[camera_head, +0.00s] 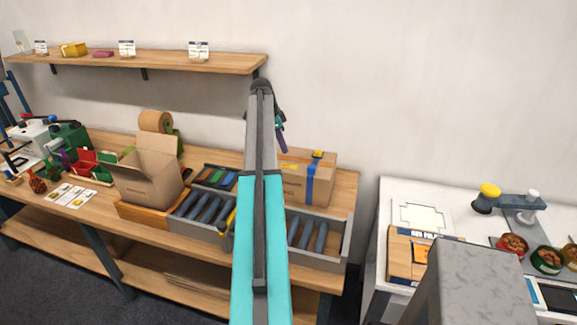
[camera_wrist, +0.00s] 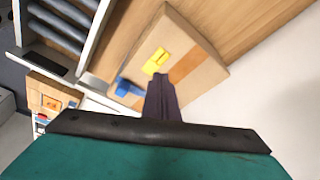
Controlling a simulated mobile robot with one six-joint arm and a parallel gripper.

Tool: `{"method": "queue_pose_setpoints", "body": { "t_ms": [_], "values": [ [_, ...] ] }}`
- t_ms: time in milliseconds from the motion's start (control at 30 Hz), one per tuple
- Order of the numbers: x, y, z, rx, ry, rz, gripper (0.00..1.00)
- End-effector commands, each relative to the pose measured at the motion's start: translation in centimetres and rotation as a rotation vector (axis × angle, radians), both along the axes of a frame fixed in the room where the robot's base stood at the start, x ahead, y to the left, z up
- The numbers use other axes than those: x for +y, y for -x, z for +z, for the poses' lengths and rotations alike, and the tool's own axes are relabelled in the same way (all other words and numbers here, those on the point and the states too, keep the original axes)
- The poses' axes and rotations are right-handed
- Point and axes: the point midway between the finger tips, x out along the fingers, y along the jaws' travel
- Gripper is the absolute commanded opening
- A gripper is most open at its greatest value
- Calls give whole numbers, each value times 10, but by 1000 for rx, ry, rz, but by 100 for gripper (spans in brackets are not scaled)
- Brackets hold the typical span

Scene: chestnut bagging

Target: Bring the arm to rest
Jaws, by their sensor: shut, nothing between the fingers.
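My arm rises up the middle of the head view and bends over at its top. My gripper (camera_head: 283,148) shows only in part there, behind the arm, above the workbench and close to a closed cardboard box (camera_head: 294,180) with a blue strap. In the wrist view my dark gripper fingers (camera_wrist: 160,80) are together, with nothing between them. The same box (camera_wrist: 185,60), with a yellow label and blue patch, lies beyond the fingertips. I cannot tell the exact gap between them.
A wall shelf (camera_head: 190,63) hangs above. A white counter (camera_head: 395,205) with bowls stands right. Open air lies between shelf and bench.

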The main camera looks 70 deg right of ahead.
Motion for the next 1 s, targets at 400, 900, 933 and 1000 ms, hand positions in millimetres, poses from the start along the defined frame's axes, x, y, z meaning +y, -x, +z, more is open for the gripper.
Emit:
{"method": "queue_pose_setpoints", "body": {
  "t_ms": [400,900,933,1000],
  "values": [
    [0,0,9,0,0,0,0],
    [2,-15,9,-4,37,25,0],
    [2,-20,9,-6,51,33,0],
    [4,-35,10,-12,94,60,0]
  ]
}}
